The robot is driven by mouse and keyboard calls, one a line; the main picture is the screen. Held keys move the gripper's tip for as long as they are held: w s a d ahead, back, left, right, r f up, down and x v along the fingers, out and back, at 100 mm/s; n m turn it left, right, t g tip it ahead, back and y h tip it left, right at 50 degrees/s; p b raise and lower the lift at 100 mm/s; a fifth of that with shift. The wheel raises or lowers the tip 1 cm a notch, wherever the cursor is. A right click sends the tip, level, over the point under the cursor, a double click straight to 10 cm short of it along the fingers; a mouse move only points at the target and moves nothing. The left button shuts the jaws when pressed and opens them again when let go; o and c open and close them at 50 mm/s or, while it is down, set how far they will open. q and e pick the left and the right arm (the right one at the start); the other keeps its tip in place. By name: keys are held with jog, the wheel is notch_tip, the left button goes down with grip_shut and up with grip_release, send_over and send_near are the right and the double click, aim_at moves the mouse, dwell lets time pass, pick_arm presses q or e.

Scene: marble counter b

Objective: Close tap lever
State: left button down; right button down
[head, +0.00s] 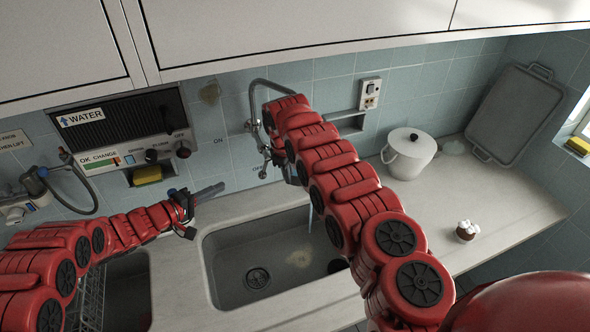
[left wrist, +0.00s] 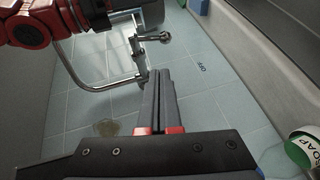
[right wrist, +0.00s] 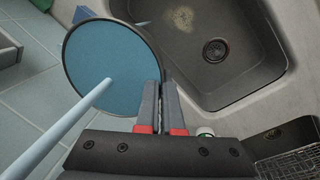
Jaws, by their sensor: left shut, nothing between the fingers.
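The tap (head: 257,92) is a grey metal pipe that curves up from the wall behind the sink. It also shows in the left wrist view (left wrist: 85,80), with a short ball-ended lever (left wrist: 166,37). A thin water stream (head: 314,196) shows over the basin in the head view. My left gripper (head: 219,188) is shut and empty, left of the tap and apart from it in the head view. My right arm crosses in front of the tap and hides part of it. My right gripper (right wrist: 160,84) shows in its wrist view with its fingers close together; whether they hold anything is unclear.
The sink basin (head: 225,262) lies below. A water panel (head: 120,130) with a yellow sponge (head: 147,175) is on the wall at left. Cabinets hang above.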

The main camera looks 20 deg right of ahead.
dwell(0.3)
pick_arm(q)
jog(key=w+a+f+n+t+y, duration=0.1)
jog(key=w+t+y, duration=0.1)
jog(key=w+y, duration=0.45)
jog(key=w+a+f+n+t+y, duration=0.1)
jog(key=w+f+n+t+y, duration=0.1)
jog(key=w+y, duration=0.4)
jog(key=s+d+r+m+g+h, duration=0.1)
jog(key=s+d+r+m+g, duration=0.25)
jog(key=s, duration=0.35)
jog(key=s+d+r+m+g+h, duration=0.25)
jog(key=s+r, duration=0.25)
jog(key=s, duration=0.3)
jog(key=w+d+r+x, duration=0.1)
jog(key=d+x, duration=0.1)
jog(key=x, duration=1)
jog(key=shift+d+n+y, duration=0.3)
jog(key=shift+n, duration=0.1)
jog(key=shift+r, duration=0.15)
